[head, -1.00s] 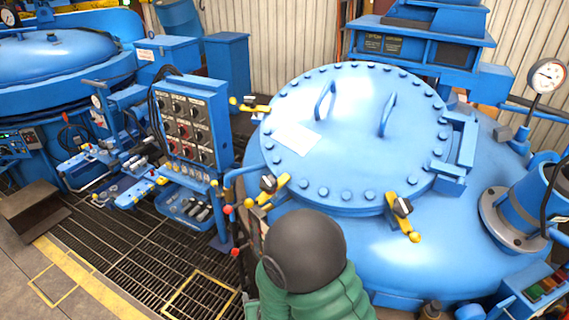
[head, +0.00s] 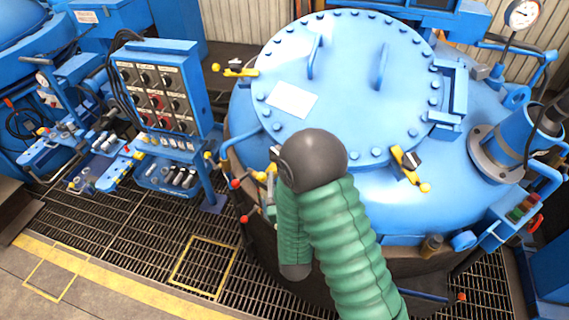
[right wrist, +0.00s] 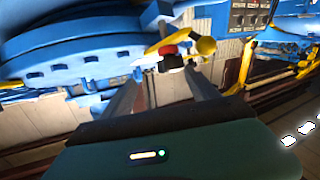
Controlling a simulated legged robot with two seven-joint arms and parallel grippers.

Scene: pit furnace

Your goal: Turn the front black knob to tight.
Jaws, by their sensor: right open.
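The blue lid (head: 345,90) has black knobs on yellow clamp handles around its rim. A third clamp handle (head: 270,172) is partly covered by my right arm at the lower left. My right gripper (right wrist: 165,90) is hidden in the head view. In the right wrist view its two fingers are apart and empty. A red-and-black knob (right wrist: 171,59) beside a yellow ball handle shows just beyond the fingertips; I cannot tell which clamp it is. My left gripper is out of view.
A blue control panel (head: 158,98) with several dials stands left of the furnace. A gauge (head: 522,14) and pipe fittings are at the right. Small red-tipped levers (head: 236,184) stick out near my arm. Grating (head: 120,225) covers the floor at the lower left.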

